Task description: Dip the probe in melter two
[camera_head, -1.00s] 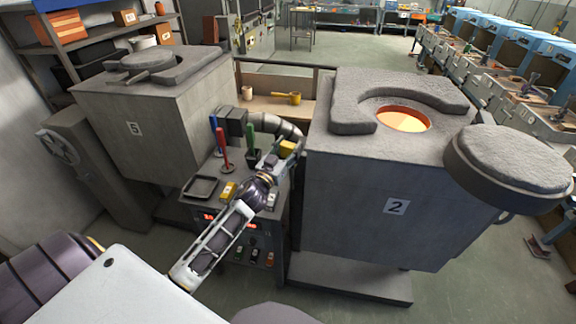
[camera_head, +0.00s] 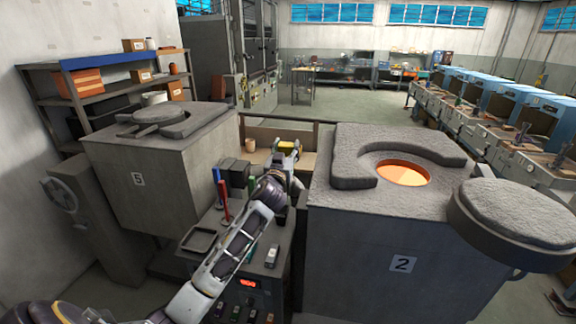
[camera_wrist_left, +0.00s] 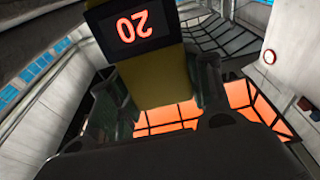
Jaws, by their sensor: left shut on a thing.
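Melter two (camera_head: 350,240) is the grey block with a "2" plate at right. Its round mouth (camera_head: 403,173) is uncovered and glows orange, and its thick lid (camera_head: 515,208) is swung out to the right. My left gripper (camera_head: 286,150) is just left of melter two's upper left edge, apart from the mouth. It is shut on the yellow probe (camera_head: 288,145). In the left wrist view the probe (camera_wrist_left: 155,75) sits between the fingers, with its display reading a mirrored, inverted "20". The probe's tip cannot be made out. My right gripper is not in view.
Melter five (camera_head: 160,180), with its lid on, stands at left. Between the melters a control stand (camera_head: 250,265) carries a tray (camera_head: 200,240) and red (camera_head: 224,205) and blue (camera_head: 217,180) upright tools. A cup (camera_head: 250,145) stands on the shelf behind.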

